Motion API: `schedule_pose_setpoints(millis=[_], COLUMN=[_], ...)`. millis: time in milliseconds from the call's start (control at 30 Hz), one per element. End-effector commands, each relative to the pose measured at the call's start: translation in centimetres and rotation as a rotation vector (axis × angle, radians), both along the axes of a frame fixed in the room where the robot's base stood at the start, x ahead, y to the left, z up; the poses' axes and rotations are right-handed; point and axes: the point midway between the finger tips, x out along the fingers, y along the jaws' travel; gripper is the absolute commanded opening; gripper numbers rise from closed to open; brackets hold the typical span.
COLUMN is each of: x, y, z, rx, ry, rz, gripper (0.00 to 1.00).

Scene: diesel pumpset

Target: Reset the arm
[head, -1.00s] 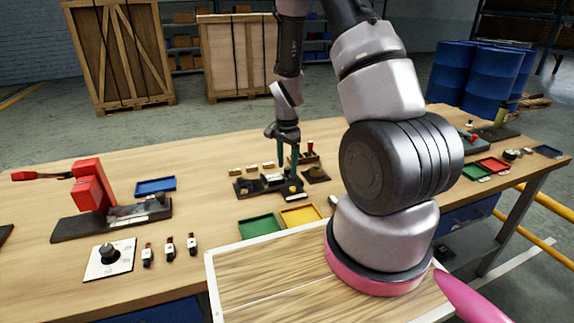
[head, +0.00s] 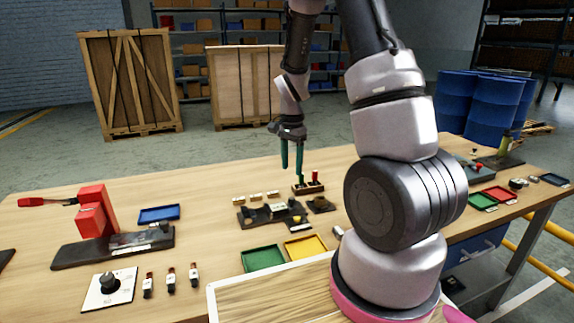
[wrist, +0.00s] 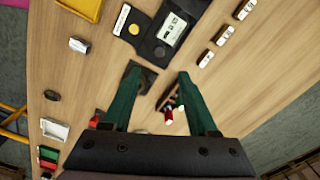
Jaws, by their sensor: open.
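My gripper (head: 292,155) hangs above the wooden workbench (head: 215,197) with its two green fingers pointing down. In the wrist view my gripper (wrist: 158,75) has its fingers spread apart, with nothing between the tips.
Green (head: 263,258) and yellow (head: 306,247) trays lie in front of the fixture. A red lever device (head: 95,215) and a blue tray (head: 159,214) are at left. Red (head: 499,193) and green (head: 482,201) trays sit at right. Crates and blue barrels (head: 495,100) stand behind the bench.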

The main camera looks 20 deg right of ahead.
Motion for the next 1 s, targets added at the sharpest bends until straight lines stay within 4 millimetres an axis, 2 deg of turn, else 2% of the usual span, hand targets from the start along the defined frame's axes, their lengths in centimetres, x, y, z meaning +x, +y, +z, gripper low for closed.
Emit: schedule_pose_setpoints(millis=[167, 267, 367, 567, 800, 1000], x=[0.0, -0.1, -0.5, -2.6, -6.6, -10.7], y=[0.0, 0.2, 0.5, 1.3, 2.1, 2.7], z=[0.2, 1.5, 4.2, 11.3, 18.6, 23.5], rx=[0.002, 0.011, 0.028, 0.062, 0.07, 0.047], ry=[-0.004, -0.023, -0.064, -0.179, -0.323, -0.444], rz=[0.002, 0.019, 0.059, 0.182, 0.342, 0.478], gripper=[0.59, 0.59, 0.59, 0.59, 0.59, 0.59])
